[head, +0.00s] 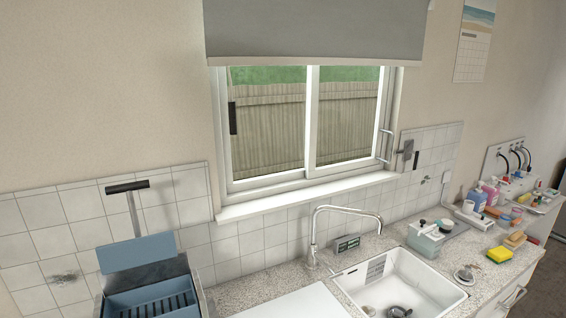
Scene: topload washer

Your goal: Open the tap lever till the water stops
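The chrome tap (314,238) stands behind the sink near the bottom middle of the head view. Its spout arches to the right, and its end is over the back of the white sink (419,272). A small lever-like part (331,269) shows low at the tap's base, but it is too small to tell its exact position. I cannot make out any water stream from the spout. Neither of my grippers shows in this view.
A small dark display (347,244) stands behind the tap. A grey-green container (426,239) and a yellow sponge (499,254) stand right of the sink. Bottles (476,199) crowd the far right. A blue slotted box (150,300) stands at left.

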